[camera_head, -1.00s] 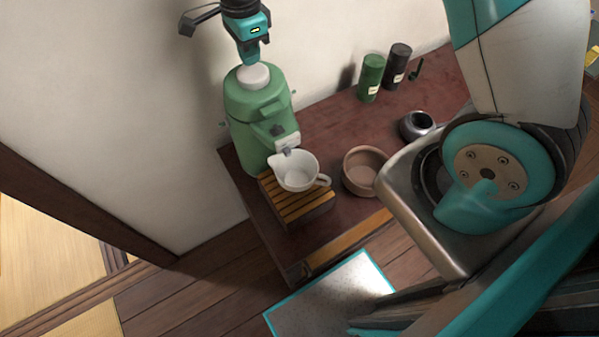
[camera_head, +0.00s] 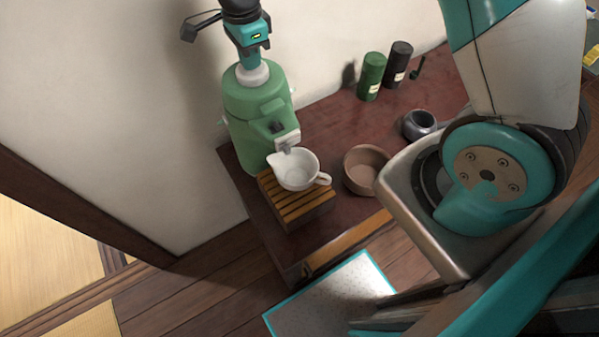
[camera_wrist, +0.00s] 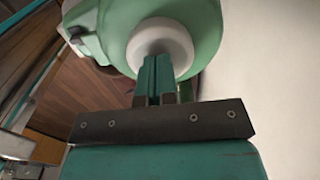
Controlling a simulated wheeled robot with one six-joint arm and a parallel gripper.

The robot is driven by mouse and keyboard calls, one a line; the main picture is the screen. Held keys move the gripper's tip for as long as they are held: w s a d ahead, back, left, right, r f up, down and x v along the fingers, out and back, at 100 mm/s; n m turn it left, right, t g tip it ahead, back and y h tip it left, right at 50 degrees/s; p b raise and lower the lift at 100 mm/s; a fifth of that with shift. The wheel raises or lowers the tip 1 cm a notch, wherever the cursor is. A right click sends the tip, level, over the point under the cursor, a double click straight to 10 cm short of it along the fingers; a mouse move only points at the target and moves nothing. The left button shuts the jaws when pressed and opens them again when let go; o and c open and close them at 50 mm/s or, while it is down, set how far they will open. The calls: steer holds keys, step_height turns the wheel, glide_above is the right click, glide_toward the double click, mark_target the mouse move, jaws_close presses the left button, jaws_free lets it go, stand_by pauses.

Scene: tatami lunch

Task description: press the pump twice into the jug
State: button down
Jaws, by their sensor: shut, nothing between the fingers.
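The pump is a green air pot (camera_head: 256,108) with a round white knob (camera_head: 253,76) on top. My gripper (camera_head: 252,63) is shut and points down at the knob, its fingertips at or on it. In the wrist view, the shut fingers (camera_wrist: 157,62) overlap the white knob (camera_wrist: 162,37); exact contact is hidden. The white jug (camera_head: 296,172) stands upright on a slatted wooden stand (camera_head: 293,203), below the spout (camera_head: 284,146). Its inside looks pale, and I cannot tell whether it holds liquid.
A brown bowl (camera_head: 366,172) stands right of the jug, with a small dark round pot (camera_head: 418,124) beyond it. A green canister (camera_head: 371,76) and a black canister (camera_head: 397,65) stand near the wall. The dark red tabletop (camera_head: 335,128) has clear room between.

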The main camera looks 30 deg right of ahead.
steer(key=shift+f+b, duration=0.6)
steer(key=shift+f, duration=0.45)
steer(key=shift+r, duration=0.1)
steer(key=shift+r+p, duration=1.8)
steer(key=shift+r, duration=0.25)
steer(key=shift+f, duration=0.2)
